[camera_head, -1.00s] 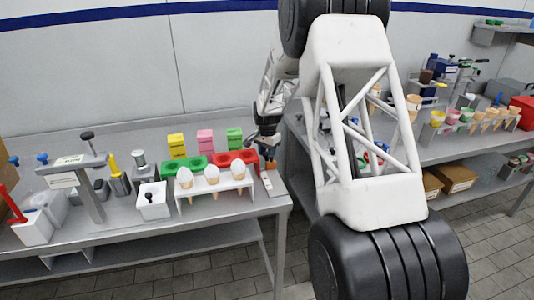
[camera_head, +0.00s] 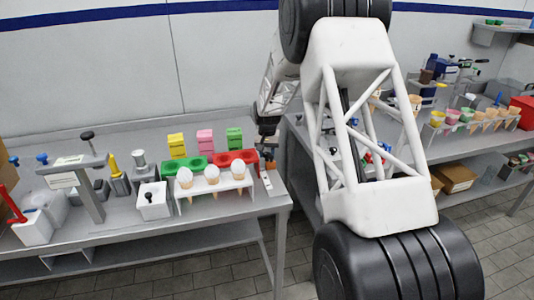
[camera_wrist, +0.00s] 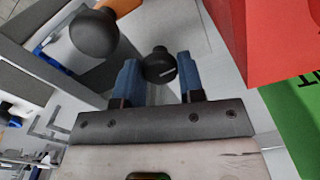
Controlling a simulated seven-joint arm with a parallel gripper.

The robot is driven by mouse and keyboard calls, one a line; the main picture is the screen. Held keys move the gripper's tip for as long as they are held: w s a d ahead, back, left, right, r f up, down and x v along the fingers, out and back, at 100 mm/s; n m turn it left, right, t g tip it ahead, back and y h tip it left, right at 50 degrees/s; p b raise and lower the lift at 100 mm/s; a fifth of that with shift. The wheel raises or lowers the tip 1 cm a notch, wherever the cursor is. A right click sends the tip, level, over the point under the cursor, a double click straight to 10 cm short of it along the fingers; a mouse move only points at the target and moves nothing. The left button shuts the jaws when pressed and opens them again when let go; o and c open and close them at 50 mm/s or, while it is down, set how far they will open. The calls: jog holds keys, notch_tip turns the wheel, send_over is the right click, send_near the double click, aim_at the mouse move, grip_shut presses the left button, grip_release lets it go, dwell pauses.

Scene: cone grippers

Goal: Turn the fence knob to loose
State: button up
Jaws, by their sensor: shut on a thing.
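In the wrist view, a small round black knob (camera_wrist: 158,66) with a short white mark on its face sits between the two blue fingers of my gripper (camera_wrist: 157,78). The fingers are shut on its sides. The mark lies nearly crosswise in the picture. I cannot read any loose or tight label near it. In the head view, my gripper (camera_head: 268,130) is at the right end of the left table, partly behind my own arm links. The knob cannot be made out there.
A larger dark ball knob (camera_wrist: 95,34) on an orange part stands close by, left of the fingers. A red block (camera_wrist: 270,40) and a green one (camera_wrist: 298,115) are close on the right. A white rack with cones (camera_head: 215,188) stands on the table (camera_head: 120,235).

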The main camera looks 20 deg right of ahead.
jog(key=n, duration=0.4)
jog(key=shift+n, duration=0.3)
jog(key=n, duration=0.3)
jog(key=shift+n, duration=0.4)
jog(key=n, duration=0.3)
jog(key=shift+n, duration=2.2)
jog(key=o, duration=0.9)
jog(key=shift+r, duration=0.1)
